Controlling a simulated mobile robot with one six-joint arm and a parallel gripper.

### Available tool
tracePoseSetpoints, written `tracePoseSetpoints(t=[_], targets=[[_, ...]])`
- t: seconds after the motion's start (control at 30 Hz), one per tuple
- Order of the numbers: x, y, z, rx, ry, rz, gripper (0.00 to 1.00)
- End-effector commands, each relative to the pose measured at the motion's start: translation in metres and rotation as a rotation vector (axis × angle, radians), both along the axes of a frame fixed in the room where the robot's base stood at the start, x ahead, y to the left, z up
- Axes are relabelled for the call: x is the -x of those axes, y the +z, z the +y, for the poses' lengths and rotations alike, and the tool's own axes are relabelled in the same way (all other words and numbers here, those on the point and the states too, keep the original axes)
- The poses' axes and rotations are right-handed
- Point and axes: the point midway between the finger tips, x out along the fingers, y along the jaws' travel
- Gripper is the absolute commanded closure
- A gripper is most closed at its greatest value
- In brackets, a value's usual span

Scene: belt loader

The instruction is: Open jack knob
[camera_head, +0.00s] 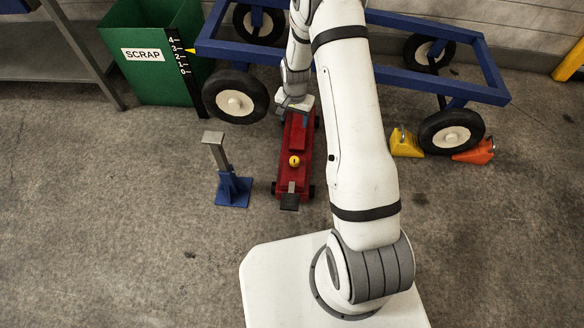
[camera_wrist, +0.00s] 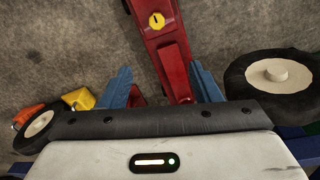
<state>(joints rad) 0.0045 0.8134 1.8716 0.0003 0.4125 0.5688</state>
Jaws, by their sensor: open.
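The yellow round jack knob (camera_head: 294,160), with a small dark mark on its face, sits on top of the red floor jack (camera_head: 295,185). In the wrist view the knob (camera_wrist: 157,21) is near the top edge, with the jack's red body (camera_wrist: 172,62) below it. My gripper (camera_head: 300,114) is over the far end of the jack, close to the cart, apart from the knob. In the wrist view its blue fingers (camera_wrist: 160,68) are spread on either side of the jack's arm, with nothing visibly gripped. Whether they touch the jack cannot be told.
A blue cart frame (camera_head: 420,82) with black wheels stands behind the jack. A blue jack stand (camera_head: 233,188) is left of it. Yellow (camera_head: 405,143) and orange (camera_head: 474,152) chocks are by the right wheel. A green scrap bin (camera_head: 150,80) is back left. Front floor is clear.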

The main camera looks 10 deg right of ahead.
Motion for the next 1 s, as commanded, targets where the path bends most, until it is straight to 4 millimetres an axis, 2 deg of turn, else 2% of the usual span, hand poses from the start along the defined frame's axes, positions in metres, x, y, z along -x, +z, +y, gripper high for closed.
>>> tracePoseSetpoints(t=[0.03,0.1,0.2,0.3,0.8,1.0], targets=[[-0.001,-0.050,0.000,-0.001,-0.022,0.015,0.43],[-0.002,-0.093,0.001,-0.001,-0.054,0.024,0.43],[-0.002,-0.141,0.001,-0.002,-0.092,0.034,0.43],[0.000,-0.173,0.001,-0.003,-0.117,0.041,0.43],[0.002,-0.248,0.002,-0.003,-0.135,0.045,0.43],[0.002,-0.267,0.002,-0.003,-0.135,0.045,0.43]])
